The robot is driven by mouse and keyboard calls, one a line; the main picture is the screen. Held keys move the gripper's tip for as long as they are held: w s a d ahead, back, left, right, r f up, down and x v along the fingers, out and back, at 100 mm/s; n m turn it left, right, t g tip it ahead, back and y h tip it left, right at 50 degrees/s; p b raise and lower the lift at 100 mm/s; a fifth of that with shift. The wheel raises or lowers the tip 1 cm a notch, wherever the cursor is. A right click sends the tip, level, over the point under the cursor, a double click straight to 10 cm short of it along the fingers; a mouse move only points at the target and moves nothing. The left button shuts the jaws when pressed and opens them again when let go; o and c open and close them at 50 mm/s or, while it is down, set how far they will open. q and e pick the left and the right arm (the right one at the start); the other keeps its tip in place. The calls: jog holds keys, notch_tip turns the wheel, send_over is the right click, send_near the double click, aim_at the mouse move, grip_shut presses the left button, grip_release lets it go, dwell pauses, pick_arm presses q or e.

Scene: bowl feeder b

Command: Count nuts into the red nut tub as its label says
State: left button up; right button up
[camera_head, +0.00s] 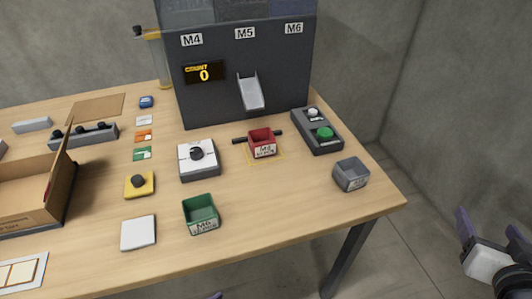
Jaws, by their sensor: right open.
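The red nut tub (261,136) stands upright below the metal chute (251,93) of the dark feeder (215,108), inside a yellow marked square. Its front label is too small to read surely. The feeder's display (204,73) reads COUNT 0, and its panel carries M4, M5 and M6 signs. A green tub (201,212) and a grey tub (351,175) stand nearer the front. My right gripper (488,227) is open and empty, off the table's right side, far from the tubs. Only a small tip, likely of my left gripper (215,296), shows at the bottom edge.
A grey box with a green button (324,132) stands right of the red tub. A white block with a black knob (198,159) and a yellow block with a black knob (139,185) stand left. A cardboard box (32,203) fills the left.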

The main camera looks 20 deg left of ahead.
pick_arm(q)
jog(key=shift+s, duration=0.1)
grip_shut()
dwell(1.7)
pick_arm(e)
jog(key=s+a+f+n+g+y, duration=0.1)
jog(key=s+a+f, duration=0.4)
jog(key=f, duration=0.4)
jog(key=s+a+f+n+g+y, duration=0.2)
jog(key=s+a+f, duration=0.3)
jog(key=f, duration=0.4)
jog(key=s+a+f+n+g+y, duration=0.1)
jog(key=s+a+f+y, duration=0.1)
jog(key=s+a+f, duration=0.4)
notch_tip(320, 180, down, 4)
jog(key=shift+s+r+n+g, duration=0.1)
jog(key=shift+s+n+g, duration=0.2)
jog(key=shift+s, duration=0.5)
